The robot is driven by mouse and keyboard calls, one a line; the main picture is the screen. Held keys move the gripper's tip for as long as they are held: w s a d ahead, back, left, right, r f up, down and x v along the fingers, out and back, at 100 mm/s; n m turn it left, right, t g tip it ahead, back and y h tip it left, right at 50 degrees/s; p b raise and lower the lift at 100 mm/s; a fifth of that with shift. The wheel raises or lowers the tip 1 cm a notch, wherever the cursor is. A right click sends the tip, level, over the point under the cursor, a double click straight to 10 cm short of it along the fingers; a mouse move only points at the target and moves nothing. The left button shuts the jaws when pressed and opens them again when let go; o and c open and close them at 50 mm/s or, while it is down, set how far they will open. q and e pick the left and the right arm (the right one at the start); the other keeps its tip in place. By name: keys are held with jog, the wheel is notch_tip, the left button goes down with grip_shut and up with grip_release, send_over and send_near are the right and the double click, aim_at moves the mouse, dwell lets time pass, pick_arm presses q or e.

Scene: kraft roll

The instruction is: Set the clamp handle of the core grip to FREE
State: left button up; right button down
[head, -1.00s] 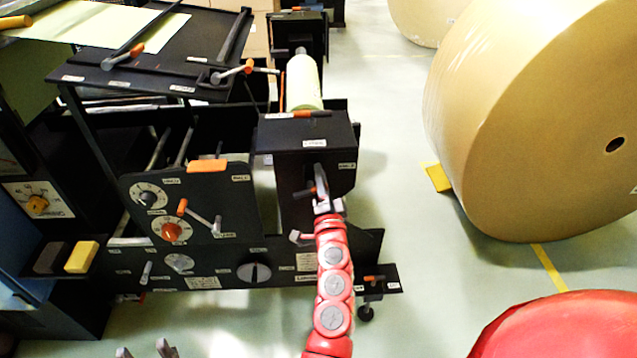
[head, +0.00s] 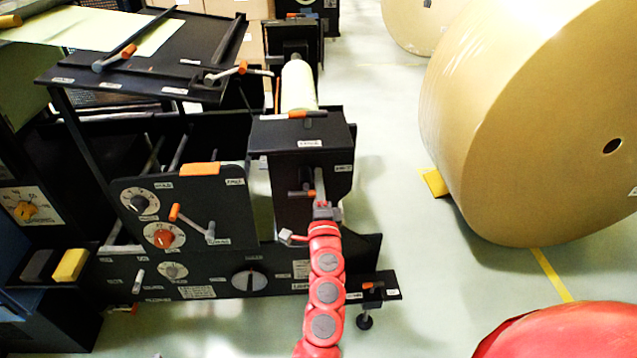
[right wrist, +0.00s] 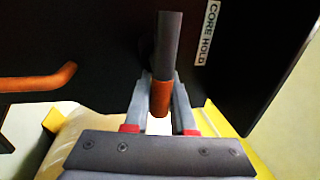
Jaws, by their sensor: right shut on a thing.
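The clamp handle (right wrist: 168,55) is a dark grey lever with an orange grip, beside a white label reading CORE HOLD. In the head view the lever (head: 319,183) stands on the front of the dark core-grip housing (head: 300,135). My right gripper (right wrist: 160,112) is shut on the orange grip, with one grey finger on each side. In the head view my right gripper (head: 326,210) hides the lever's lower end. I cannot read a FREE mark. My left gripper is not clearly in view.
Another orange-gripped handle (head: 297,193) lies just left of the lever; it is close in the wrist view (right wrist: 40,82) too. A dial panel (head: 185,210) stands to the left. A huge kraft roll (head: 535,120) stands at right, with open floor between.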

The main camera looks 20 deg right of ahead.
jog(key=shift+f, duration=0.1)
jog(key=c, duration=0.8)
grip_release()
jog(key=shift+o, duration=0.2)
jog(key=shift+s, duration=0.1)
jog(key=v, duration=1.7)
jog(key=shift+p, duration=0.4)
jog(key=shift+s+f, duration=0.1)
